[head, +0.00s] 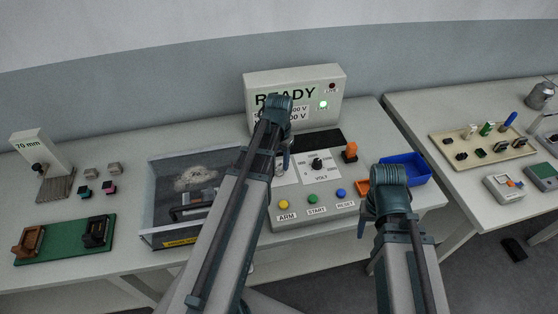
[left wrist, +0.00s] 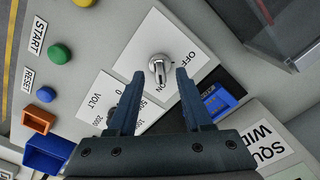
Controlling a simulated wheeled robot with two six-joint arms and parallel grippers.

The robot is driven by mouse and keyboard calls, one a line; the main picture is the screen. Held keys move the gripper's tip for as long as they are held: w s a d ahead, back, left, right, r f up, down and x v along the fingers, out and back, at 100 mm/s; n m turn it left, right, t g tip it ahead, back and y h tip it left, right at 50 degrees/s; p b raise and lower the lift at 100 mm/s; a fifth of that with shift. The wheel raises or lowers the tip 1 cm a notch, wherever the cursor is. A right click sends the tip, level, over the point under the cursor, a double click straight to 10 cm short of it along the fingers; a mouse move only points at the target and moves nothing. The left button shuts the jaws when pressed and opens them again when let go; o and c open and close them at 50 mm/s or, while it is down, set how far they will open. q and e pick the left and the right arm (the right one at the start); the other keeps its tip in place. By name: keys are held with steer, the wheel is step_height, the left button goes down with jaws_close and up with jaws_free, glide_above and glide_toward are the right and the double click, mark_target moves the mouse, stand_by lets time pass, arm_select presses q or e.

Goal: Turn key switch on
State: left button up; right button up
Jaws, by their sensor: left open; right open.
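The key switch (left wrist: 158,68) is a silver metal knob on a white plate (left wrist: 140,50) marked OFF and ON, seen in the left wrist view. I cannot tell which mark it points to. My left gripper (left wrist: 160,74) is open, with its fingertips on either side of the switch; whether they touch it is unclear. In the head view, my left gripper (head: 284,160) hangs over the grey control box (head: 325,208), and my arm hides most of the switch. My right gripper (head: 370,215) is open and empty beside the box's right end; its fingers are hard to see.
A READY display (head: 328,85) stands behind. A clear-sided case (head: 160,205) is left; a blue bin (head: 415,165) is right.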

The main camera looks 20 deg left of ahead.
mark_target(280, 167)
arm_select(q)
step_height(280, 167, up, 12)
steer(key=p, duration=1.1)
steer(key=shift+f, duration=0.15)
steer(key=s+d+f+m+b, duration=0.1)
steer(key=s+d+f+b, duration=0.2)
steer(key=s+d, duration=0.3)
steer(key=s+d+f+m+y+b, duration=0.1)
steer(key=s+d+f+b, duration=0.3)
steer(key=d, duration=1.1)
steer(key=s, duration=0.2)
steer(key=shift+s, duration=0.4)
